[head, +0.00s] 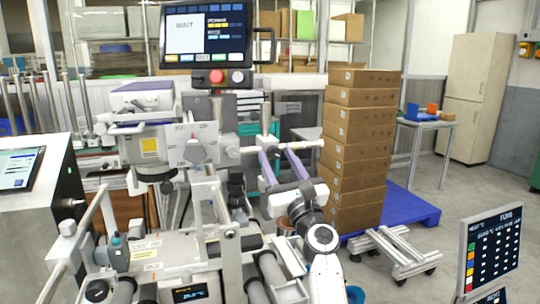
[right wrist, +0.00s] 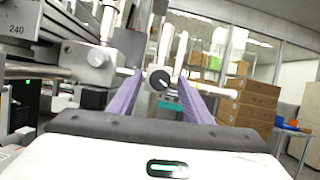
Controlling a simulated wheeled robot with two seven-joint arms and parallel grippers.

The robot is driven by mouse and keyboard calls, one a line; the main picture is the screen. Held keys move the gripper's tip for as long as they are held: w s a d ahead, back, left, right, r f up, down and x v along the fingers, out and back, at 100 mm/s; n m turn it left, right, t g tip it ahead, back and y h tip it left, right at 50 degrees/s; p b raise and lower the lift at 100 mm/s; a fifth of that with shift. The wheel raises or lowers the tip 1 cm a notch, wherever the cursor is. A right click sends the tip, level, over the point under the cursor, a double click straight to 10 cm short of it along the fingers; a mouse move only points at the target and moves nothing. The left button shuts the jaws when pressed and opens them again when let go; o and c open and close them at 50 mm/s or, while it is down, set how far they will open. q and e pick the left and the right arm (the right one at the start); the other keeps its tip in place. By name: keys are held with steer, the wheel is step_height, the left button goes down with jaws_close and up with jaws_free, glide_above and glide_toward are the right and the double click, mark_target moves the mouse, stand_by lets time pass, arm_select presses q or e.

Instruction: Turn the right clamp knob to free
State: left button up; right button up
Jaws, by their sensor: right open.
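The clamp knob (right wrist: 159,80) is a round black dial with a white mark, seen face-on in the right wrist view on a pale shaft assembly. In the head view, the shaft assembly (head: 266,118) stands just beyond my right gripper (head: 277,151). My right gripper is open, with its two purple fingers to either side of the knob in the right wrist view (right wrist: 160,77). I cannot tell whether the fingertips touch it. The white mark slants; its setting is too small to read. My left gripper is not in view.
A machine with rollers and rails (head: 150,250) fills the left and front. A monitor (head: 207,37) reading WAIT stands above it. Stacked cardboard boxes (head: 355,150) stand on a blue pallet (head: 410,207) to the right. A low wheeled frame (head: 393,250) is on the floor.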

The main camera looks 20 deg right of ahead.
steer(key=shift+w, duration=0.1)
steer(key=c, duration=1.1)
steer(key=shift+o, duration=0.2)
